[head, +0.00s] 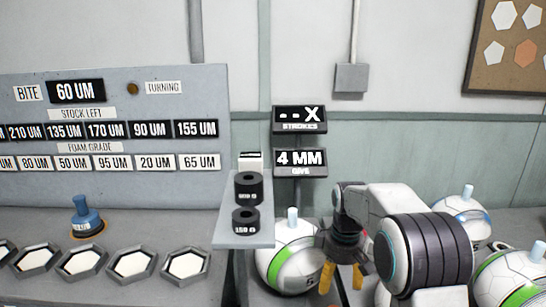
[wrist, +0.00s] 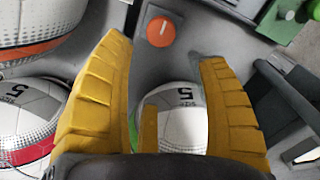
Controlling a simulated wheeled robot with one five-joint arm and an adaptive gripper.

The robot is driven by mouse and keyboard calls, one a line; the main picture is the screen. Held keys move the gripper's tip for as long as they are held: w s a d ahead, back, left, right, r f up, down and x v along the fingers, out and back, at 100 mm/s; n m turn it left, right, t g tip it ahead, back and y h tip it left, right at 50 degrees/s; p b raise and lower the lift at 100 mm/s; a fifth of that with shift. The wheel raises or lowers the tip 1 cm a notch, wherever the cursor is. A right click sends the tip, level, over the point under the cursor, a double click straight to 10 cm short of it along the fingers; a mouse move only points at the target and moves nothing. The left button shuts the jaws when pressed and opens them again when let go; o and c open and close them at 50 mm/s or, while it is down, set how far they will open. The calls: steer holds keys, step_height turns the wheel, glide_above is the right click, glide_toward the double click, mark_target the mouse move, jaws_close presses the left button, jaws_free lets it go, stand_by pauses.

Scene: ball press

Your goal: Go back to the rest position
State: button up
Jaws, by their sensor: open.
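My gripper (head: 342,274) hangs at the right of the head view with its yellow fingers pointing down. In the wrist view its two yellow fingers (wrist: 165,95) are spread apart with nothing between their tips. A white ball with a "5" and a green band (head: 290,258) sits just left of my gripper in the head view. In the wrist view a white ball marked "5" (wrist: 183,98) shows beyond and between the fingers. I cannot tell how far below the fingers it is.
More balls stand at the right (head: 512,276) and behind my arm (head: 462,208). A grey shelf (head: 232,236) holds two black weights (head: 246,219). A panel of labels (head: 110,95) and several hexagonal pads (head: 186,264) fill the left. An orange round knob (wrist: 161,31) shows in the wrist view.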

steer(key=s+f+m+g, duration=0.25)
steer(key=s+m, duration=0.35)
steer(key=s, duration=0.8)
steer(key=s+r+m+t+p, duration=0.1)
steer(key=s+r+t+p, duration=0.5)
steer(key=s+r, duration=0.8)
steer(key=p+v, duration=0.3)
steer(key=shift+w+r, duration=0.3)
steer(key=shift+r, duration=0.15)
steer(key=shift+d, duration=0.1)
